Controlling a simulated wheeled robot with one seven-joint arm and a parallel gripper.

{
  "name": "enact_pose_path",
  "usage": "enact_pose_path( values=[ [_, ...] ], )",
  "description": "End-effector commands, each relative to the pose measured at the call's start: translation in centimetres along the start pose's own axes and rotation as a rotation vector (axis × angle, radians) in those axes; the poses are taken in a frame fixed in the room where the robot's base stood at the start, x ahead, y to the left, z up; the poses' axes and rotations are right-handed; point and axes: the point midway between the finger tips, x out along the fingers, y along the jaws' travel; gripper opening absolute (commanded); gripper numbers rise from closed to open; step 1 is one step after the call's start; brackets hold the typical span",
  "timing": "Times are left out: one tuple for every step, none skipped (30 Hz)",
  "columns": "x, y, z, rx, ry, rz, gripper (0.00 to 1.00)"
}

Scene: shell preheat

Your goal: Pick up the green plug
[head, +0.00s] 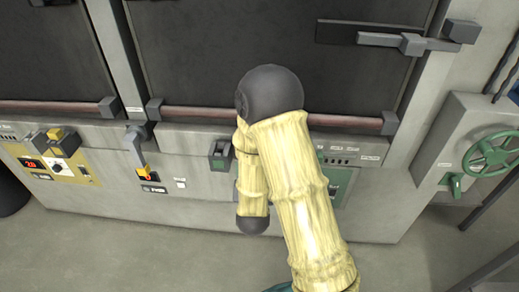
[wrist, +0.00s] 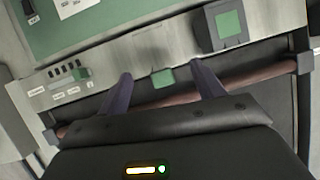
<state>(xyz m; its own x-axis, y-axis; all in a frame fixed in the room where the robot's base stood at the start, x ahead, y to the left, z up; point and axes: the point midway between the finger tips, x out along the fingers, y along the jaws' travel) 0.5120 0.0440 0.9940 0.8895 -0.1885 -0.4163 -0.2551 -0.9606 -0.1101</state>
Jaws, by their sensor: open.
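A small green block (wrist: 163,77), which looks like the green plug, sits at the edge of the pale grey panel in the wrist view. My gripper (wrist: 161,70) is open, with its two dark fingers apart on either side of the block in the picture. I cannot tell how far the fingertips are from it or whether they touch it. In the head view my arm hides both the gripper and this block.
A dark box with a green face (head: 218,152) is on the panel left of my arm; it also shows in the wrist view (wrist: 228,25). A reddish bar (head: 270,119) runs above the panel. A green valve wheel (head: 492,155) and green lever (head: 455,185) are at right.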

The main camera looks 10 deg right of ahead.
Motion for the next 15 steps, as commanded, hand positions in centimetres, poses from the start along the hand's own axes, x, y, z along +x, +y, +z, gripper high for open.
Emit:
enact_pose_path(
  values=[
    [0.1, 0.0, 0.4, -0.007, 0.044, 0.013, 0.67],
    [0.1, 0.1, 0.4, -0.010, 0.077, 0.022, 0.67],
    [0.0, 0.2, 0.4, -0.015, 0.120, 0.032, 0.67],
    [-0.1, 0.2, 0.4, -0.020, 0.154, 0.039, 0.67],
    [-0.3, 0.2, 0.4, -0.027, 0.185, 0.046, 0.67],
    [-0.5, 0.2, 0.4, -0.037, 0.229, 0.053, 0.67],
    [-0.7, 0.3, 0.4, -0.045, 0.260, 0.060, 0.67],
    [-0.9, 0.2, 0.4, -0.053, 0.290, 0.064, 0.67],
    [-1.2, 0.2, 0.3, -0.064, 0.326, 0.070, 0.67],
    [-1.5, 0.2, 0.3, -0.071, 0.349, 0.071, 0.67],
    [-1.7, 0.2, 0.3, -0.078, 0.370, 0.074, 0.67],
    [-1.9, 0.1, 0.2, -0.086, 0.394, 0.075, 0.67],
    [-2.1, 0.1, 0.2, -0.090, 0.407, 0.076, 0.67],
    [-2.2, 0.1, 0.2, -0.093, 0.419, 0.077, 0.67],
    [-2.3, 0.1, 0.1, -0.096, 0.429, 0.079, 0.67]
  ],
)
